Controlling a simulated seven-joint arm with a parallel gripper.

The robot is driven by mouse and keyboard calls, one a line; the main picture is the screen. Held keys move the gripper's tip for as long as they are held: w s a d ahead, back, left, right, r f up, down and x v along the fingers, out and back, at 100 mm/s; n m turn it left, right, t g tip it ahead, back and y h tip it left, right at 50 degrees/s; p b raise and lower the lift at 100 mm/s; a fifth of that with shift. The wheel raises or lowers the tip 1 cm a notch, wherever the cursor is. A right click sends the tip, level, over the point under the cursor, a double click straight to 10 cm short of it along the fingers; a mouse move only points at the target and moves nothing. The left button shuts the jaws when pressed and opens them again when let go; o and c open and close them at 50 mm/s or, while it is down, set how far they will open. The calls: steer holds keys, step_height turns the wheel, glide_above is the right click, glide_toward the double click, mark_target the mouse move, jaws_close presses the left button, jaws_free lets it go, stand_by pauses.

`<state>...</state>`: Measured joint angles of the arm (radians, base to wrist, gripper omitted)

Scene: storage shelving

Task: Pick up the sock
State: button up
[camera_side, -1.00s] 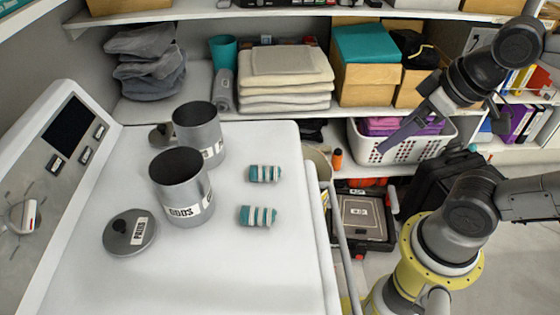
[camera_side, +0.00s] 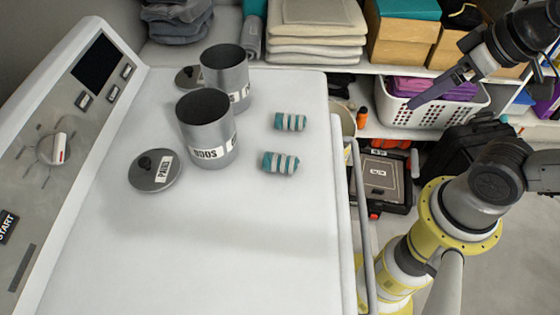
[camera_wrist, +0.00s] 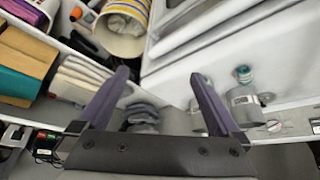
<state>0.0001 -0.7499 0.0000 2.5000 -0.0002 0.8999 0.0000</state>
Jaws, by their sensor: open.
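Two rolled socks with teal, white and grey stripes lie apart on the white machine top. In the side view, one sock (camera_side: 281,163) is nearer the camera and the other sock (camera_side: 291,122) is farther back. In the wrist view, one sock (camera_wrist: 243,74) shows right of my fingers, and the other is partly hidden by the right finger. My gripper (camera_wrist: 158,74) is open and empty, with its two purple fingers spread. In the side view, my gripper (camera_side: 412,104) is well to the right of the socks, in front of the shelving.
Two grey canisters, the nearer one (camera_side: 207,130) and the farther one (camera_side: 226,75), stand left of the socks. A lid (camera_side: 156,171) lies beside them. The machine top's front is clear.

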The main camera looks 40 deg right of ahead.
steer(key=shift+c, duration=0.3)
steer(key=shift+c, duration=0.9)
